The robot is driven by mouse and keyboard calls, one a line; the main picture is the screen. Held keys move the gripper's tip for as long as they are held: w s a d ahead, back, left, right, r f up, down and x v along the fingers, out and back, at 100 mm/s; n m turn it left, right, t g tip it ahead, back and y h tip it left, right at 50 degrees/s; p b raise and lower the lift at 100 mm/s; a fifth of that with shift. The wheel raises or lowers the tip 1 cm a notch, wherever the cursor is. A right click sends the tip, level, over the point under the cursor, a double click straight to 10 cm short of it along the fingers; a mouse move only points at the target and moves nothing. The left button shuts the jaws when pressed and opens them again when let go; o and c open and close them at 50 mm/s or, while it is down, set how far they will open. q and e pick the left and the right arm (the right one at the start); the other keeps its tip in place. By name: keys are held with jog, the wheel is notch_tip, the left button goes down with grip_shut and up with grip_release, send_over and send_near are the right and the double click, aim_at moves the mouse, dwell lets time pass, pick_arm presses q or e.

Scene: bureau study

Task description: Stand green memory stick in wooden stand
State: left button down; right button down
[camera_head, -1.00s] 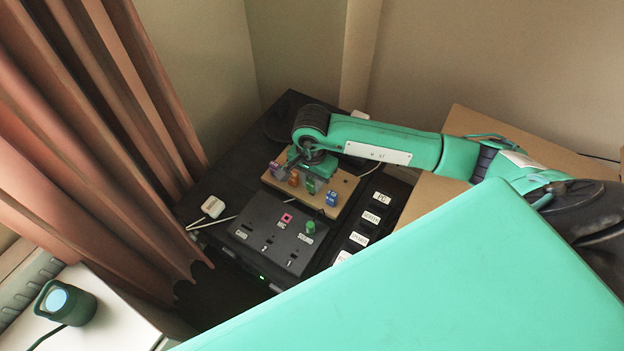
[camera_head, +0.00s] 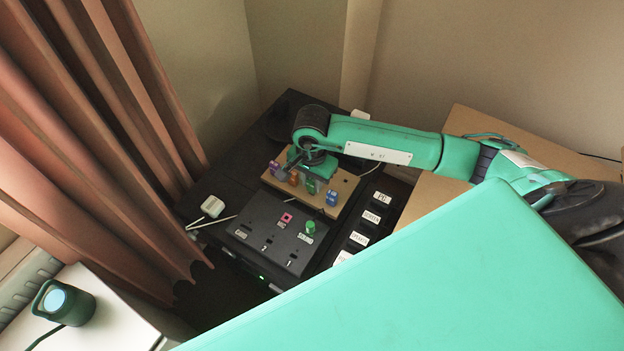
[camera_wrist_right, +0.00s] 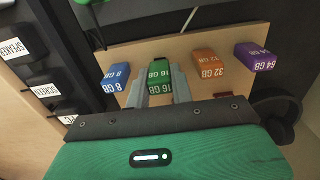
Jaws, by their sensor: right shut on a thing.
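The green 16 GB memory stick (camera_wrist_right: 160,78) is between the fingers of my right gripper (camera_wrist_right: 159,90) in the right wrist view; it also shows in the head view (camera_head: 311,185). My right gripper is shut on it. The stick is at the wooden stand (camera_head: 346,186), in line with the other sticks; how deep it sits in a slot is hidden. The stand also shows in the right wrist view (camera_wrist_right: 225,40). A blue 8 GB stick (camera_wrist_right: 115,78), an orange 32 GB stick (camera_wrist_right: 208,63) and a purple 64 GB stick (camera_wrist_right: 256,58) stand in it. My left gripper is not in view.
A black panel (camera_head: 262,240) with a pink socket (camera_head: 286,218) and a green knob (camera_head: 310,227) lies in front of the stand. Labelled black blocks (camera_head: 372,217) run along its right. A white plug-like piece (camera_head: 212,206) lies left. A curtain (camera_head: 90,120) hangs at left.

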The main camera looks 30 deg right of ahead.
aim_at(312, 179)
jog(key=shift+f+b, duration=0.65)
jog(key=shift+f, duration=0.1)
dwell(0.4)
jog(key=c, duration=1.1)
grip_release()
jog(key=shift+c, duration=0.2)
notch_tip(312, 179, up, 14)
jog(key=shift+b, duration=0.3)
